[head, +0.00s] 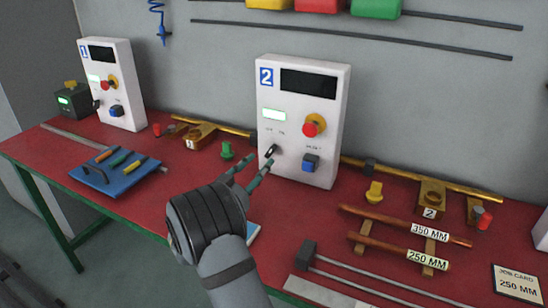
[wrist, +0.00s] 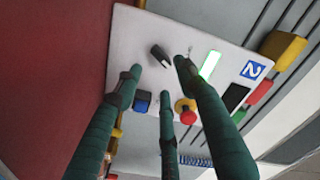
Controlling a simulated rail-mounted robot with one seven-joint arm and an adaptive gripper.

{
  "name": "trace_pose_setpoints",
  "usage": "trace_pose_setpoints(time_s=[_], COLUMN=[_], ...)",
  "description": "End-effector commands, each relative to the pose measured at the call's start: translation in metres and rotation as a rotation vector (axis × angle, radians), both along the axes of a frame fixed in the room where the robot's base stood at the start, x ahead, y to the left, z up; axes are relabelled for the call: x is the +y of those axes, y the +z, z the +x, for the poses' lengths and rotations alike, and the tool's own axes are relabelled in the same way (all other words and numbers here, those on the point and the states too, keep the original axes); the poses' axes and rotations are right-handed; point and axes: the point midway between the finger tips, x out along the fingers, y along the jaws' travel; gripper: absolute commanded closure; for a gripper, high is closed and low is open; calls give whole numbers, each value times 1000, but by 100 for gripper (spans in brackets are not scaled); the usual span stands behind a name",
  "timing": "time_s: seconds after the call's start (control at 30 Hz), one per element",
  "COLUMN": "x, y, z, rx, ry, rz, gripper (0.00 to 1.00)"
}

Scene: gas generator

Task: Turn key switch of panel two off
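Panel two (head: 302,120) is a white upright box with a blue "2" label, a dark display, a lit green indicator, a red-and-yellow stop button and a blue button. Its key switch (head: 270,151) is a small black knob low on the left of the panel face, turned at a slant. In the wrist view the key switch (wrist: 160,55) shows uncovered just beyond the fingertips. My gripper (head: 258,163) has green fingers pointing at the panel, spread apart with nothing between them. In the wrist view my gripper (wrist: 160,73) frames the switch; contact cannot be told.
The red table (head: 150,208) holds panel one (head: 122,112) at the left and a blue tool tray (head: 85,183). Free table lies left of my arm.

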Motion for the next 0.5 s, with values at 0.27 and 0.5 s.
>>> trace_pose_setpoints(time_s=[0.27,0.5], x=[-22,-29], y=[1,0], z=[47,67], rx=[2,3], ry=[0,1], rz=[0,0], gripper=[60,60])
